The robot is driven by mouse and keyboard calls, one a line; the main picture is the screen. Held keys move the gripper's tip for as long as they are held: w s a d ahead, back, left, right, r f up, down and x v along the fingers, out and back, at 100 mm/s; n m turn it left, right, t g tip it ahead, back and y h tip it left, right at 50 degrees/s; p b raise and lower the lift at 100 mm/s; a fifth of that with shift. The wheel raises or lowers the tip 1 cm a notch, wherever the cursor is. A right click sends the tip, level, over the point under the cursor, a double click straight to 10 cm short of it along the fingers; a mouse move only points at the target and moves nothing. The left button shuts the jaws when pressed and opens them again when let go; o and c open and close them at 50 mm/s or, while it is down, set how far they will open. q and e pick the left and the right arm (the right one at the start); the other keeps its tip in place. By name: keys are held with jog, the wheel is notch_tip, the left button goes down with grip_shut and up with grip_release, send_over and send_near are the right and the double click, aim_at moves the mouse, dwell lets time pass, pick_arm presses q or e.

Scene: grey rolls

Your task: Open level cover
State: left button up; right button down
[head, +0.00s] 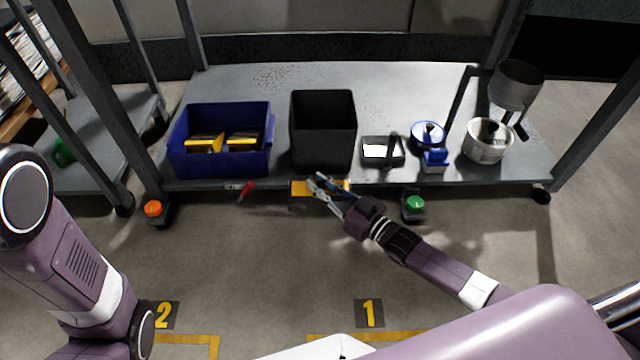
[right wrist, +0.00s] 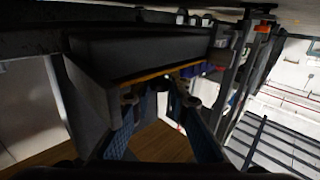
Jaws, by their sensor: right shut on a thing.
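A yellow-and-dark panel (head: 302,188), which I take to be the level cover, sits at the front edge of the grey bench, below the black bin. My right gripper (head: 322,186) is at this panel, its fingers partly in front of it. In the right wrist view the fingers (right wrist: 160,97) reach the yellow-edged front of a dark box-like part (right wrist: 140,52). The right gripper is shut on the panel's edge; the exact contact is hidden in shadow. The panel looks close to the bench edge; its tilt is unclear. My left arm shows at the left, with its gripper out of view.
The bench (head: 240,85) holds a blue crate (head: 185,160) with yellow items, a black bin (head: 322,145), a small tray (head: 368,163), a blue-and-white device (head: 434,158) and a silver pot (head: 488,148).

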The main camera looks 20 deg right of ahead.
jog(key=shift+s+a+r+p, duration=0.1)
jog(key=shift+s+p, duration=0.2)
jog(key=shift+p, duration=0.05)
jog(key=s+p, duration=0.1)
jog(key=s, duration=0.1)
jog(key=s+a+p, duration=0.1)
jog(key=s+p, duration=0.1)
jog(key=shift+s+a, duration=0.1)
jog(key=shift+s, duration=0.15)
jog(key=c, duration=1.8)
grip_release()
jog(key=shift+c, duration=0.2)
jog(key=v, duration=1.2)
jog(key=shift+p, duration=0.3)
